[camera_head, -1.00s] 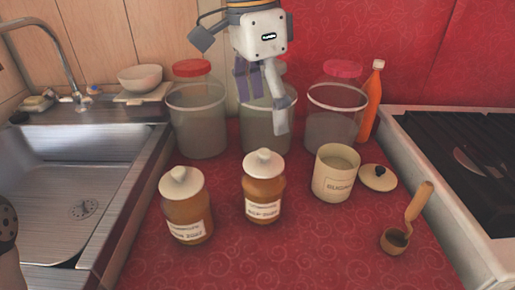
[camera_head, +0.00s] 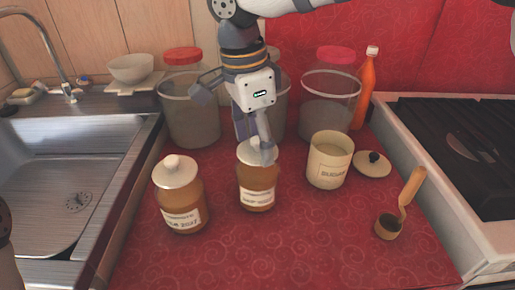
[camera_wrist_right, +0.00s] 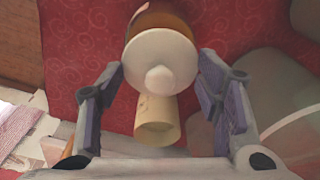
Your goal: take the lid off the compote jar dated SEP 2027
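The compote jar whose label seems to read SEP 2027 (camera_head: 257,196) stands upright at the middle of the red counter, amber with a pale knobbed lid (camera_head: 245,152). My right gripper (camera_head: 255,142) is over it, fingers pointing down at the lid and partly covering it. In the right wrist view the gripper (camera_wrist_right: 162,74) is open, one finger on each side of the round lid (camera_wrist_right: 146,48), with visible gaps. The lid sits on the jar. My left gripper is not in view.
A similar lidded compote jar (camera_head: 180,206) stands to the left, its date unclear. A cream sugar crock (camera_head: 329,163), its loose lid (camera_head: 372,164) and a scoop (camera_head: 389,226) are to the right. Large clear jars (camera_head: 190,120) stand behind. The front counter is clear.

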